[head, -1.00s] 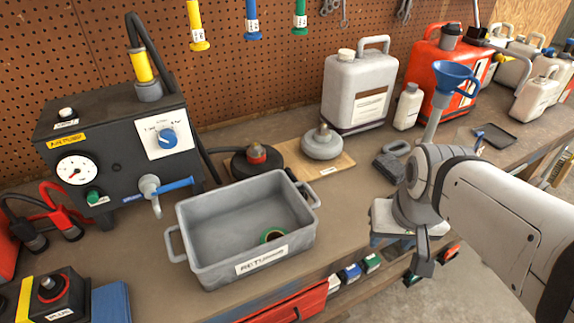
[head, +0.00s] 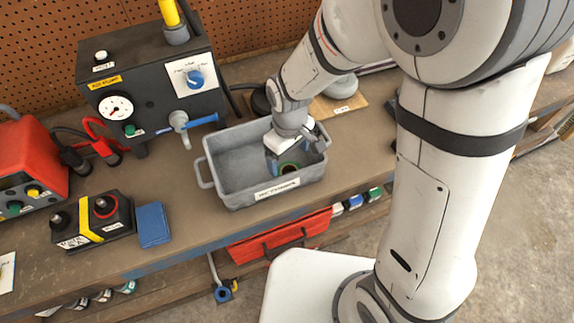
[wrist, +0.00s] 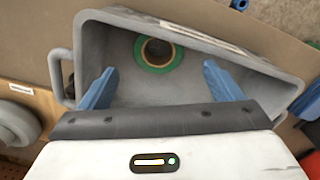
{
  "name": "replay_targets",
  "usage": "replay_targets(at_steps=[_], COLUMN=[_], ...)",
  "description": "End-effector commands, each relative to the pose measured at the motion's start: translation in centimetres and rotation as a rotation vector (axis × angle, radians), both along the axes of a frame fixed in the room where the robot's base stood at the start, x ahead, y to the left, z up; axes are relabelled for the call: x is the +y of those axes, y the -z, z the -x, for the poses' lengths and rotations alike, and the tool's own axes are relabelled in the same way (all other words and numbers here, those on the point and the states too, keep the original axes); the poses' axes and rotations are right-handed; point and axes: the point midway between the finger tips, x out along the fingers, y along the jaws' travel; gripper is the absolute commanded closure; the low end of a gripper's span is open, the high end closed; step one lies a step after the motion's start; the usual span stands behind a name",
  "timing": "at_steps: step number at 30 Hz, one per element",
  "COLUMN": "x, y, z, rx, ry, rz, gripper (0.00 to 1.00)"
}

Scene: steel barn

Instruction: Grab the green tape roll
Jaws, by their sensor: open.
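The green tape roll (wrist: 158,53) lies in the grey bin, against its labelled wall, with its brown core showing in the wrist view. In the head view only part of the roll (head: 288,169) shows beneath my gripper. The grey bin (wrist: 225,39) stands on the bench; its wall also shows in the head view (head: 232,193). My gripper (wrist: 160,84) is open and empty, with blue fingers spread wide. It reaches down into the bin, and the roll appears between and beyond the fingertips. I cannot tell the exact height of the fingertips above the roll.
The black pump box (head: 150,90) with a blue-handled tap (head: 200,122) stands behind the bin. Bare bench lies between block and bin.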

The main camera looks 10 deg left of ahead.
Motion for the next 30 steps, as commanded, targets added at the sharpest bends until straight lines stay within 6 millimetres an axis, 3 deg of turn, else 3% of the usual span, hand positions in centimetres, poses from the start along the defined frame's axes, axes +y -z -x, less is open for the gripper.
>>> replay_targets(at_steps=[18,26,30], x=[-0.1,-0.1,-0.1], y=[7.0,7.3,7.3], z=[0.0,-0.1,-0.1], rx=[0.003,-0.001,-0.001], ry=[0.004,0.004,0.005], rz=[0.002,-0.001,-0.001], gripper=[0.14,0.14,0.23])
